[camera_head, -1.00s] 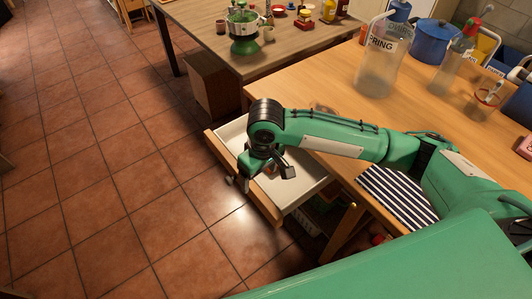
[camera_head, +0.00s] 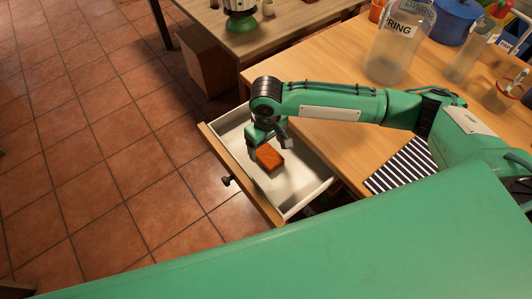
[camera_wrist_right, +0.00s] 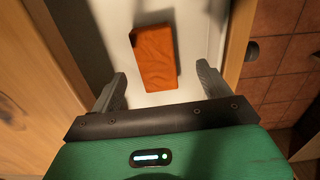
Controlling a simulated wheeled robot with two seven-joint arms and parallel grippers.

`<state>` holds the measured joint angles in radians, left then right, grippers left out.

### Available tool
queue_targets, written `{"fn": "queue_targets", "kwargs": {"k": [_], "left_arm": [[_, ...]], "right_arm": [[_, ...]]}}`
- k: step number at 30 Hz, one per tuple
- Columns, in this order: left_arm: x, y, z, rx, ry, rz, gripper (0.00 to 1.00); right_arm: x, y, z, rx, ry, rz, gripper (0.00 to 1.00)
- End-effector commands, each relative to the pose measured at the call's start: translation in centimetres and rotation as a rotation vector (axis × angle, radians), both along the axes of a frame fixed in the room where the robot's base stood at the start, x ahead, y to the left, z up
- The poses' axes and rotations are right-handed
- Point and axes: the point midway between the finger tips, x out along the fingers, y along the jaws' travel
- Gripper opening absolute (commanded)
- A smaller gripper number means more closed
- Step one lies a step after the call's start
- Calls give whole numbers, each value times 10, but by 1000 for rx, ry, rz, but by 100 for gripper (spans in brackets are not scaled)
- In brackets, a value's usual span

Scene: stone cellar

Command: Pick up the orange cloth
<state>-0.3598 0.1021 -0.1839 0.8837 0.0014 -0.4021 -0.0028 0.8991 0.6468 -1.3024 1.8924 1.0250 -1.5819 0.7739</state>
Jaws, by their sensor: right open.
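The orange cloth (camera_head: 270,157) is a small folded rectangle lying on the white floor of an open drawer (camera_head: 301,200). In the right wrist view the cloth (camera_wrist_right: 154,59) lies ahead of the fingertips, roughly centred between them. My right gripper (camera_head: 269,143) is over the drawer beside the cloth, and its fingers also show in the right wrist view (camera_wrist_right: 162,82). It is open and holds nothing. The gripper partly overlaps the cloth's upper edge in the head view. My left gripper is not in view.
The drawer's front, with a dark knob (camera_head: 227,181), faces the tiled floor at left. The wooden table (camera_head: 340,75) carries a striped cloth (camera_head: 404,166), a glass jar (camera_head: 398,45) and a blue pot (camera_head: 457,20). Another table stands at the back.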

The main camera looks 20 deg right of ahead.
Motion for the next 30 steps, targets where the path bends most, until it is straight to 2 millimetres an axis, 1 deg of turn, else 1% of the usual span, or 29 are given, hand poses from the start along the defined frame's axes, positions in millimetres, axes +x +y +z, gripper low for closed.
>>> {"fn": "queue_targets", "kwargs": {"k": [1,5,9,11,12,16,23,24,29,30], "left_arm": [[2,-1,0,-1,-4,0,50],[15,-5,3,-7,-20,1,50],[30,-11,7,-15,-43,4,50],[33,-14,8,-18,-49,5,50],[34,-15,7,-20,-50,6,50],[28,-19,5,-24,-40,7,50],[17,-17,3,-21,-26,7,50],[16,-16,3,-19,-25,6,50],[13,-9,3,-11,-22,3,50],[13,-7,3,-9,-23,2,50]], "right_arm": [[0,0,-5,-2,1,0,80],[0,-1,-12,0,0,0,80],[2,-6,-30,-4,1,-2,80],[3,-8,-39,-3,1,-1,80],[3,-7,-46,-2,1,0,80],[3,-7,-58,-2,-1,1,80],[3,-7,-60,-1,-1,2,80],[3,-7,-60,-1,-1,2,78],[3,-7,-60,-1,-1,1,47],[3,-7,-60,-1,-1,1,39]]}}
